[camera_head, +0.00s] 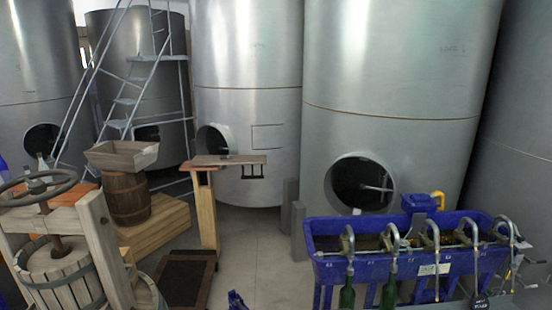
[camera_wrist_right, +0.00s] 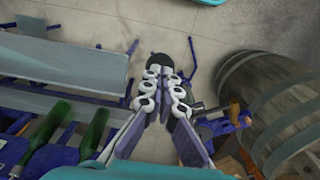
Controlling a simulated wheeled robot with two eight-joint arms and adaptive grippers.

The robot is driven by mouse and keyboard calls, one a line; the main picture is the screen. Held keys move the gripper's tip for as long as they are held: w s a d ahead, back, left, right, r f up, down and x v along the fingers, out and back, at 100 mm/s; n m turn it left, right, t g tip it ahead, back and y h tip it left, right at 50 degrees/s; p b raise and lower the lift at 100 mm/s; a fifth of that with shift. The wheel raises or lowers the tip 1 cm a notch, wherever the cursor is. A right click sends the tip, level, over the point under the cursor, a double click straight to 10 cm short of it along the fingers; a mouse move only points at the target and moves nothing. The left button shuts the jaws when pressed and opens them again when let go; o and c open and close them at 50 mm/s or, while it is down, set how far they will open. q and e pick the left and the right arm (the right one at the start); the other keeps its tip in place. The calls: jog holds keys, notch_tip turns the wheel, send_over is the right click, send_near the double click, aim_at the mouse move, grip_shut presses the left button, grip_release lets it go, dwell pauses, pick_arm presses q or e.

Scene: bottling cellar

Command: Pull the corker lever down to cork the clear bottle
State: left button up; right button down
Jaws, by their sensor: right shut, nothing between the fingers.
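My right gripper (camera_wrist_right: 162,68) shows in the right wrist view with its two fingers drawn together at the tips, empty, above the pale floor. A dark rounded shape lies at the fingertips; I cannot tell what it is. A blue frame with an orange part (camera_wrist_right: 233,118) stands just right of the fingers, perhaps the corker. Its lever cannot be made out for sure. In the head view a small blue piece (camera_head: 237,300) pokes up at the bottom edge. I cannot pick out the clear bottle with certainty. Neither gripper shows in the head view.
A blue filler trough (camera_head: 470,262) with several spouts and green bottles stands at the right. A wooden press (camera_head: 65,262) is at the left, with a small barrel (camera_head: 127,199) behind. A large barrel (camera_wrist_right: 272,98) stands right in the wrist view. The floor (camera_head: 262,245) is open mid-picture.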

jog(key=shift+s+d+f+b, duration=0.1)
jog(key=shift+s+f+b, duration=0.05)
jog(key=shift+f+b, duration=0.25)
jog(key=shift+s+d+f+b, duration=0.1)
jog(key=shift+f+b, duration=0.15)
jog(key=shift+f, duration=0.25)
jog(key=shift+s+f+b, duration=0.1)
jog(key=shift+f+b, duration=1.15)
jog(key=shift+f, duration=0.1)
jog(key=shift+f, duration=0.1)
jog(key=shift+s+d+f+b, duration=0.1)
jog(key=shift+f+b, duration=0.55)
jog(key=shift+s+d+f+b, duration=0.1)
jog(key=shift+f+b, duration=0.55)
jog(key=shift+f, duration=0.1)
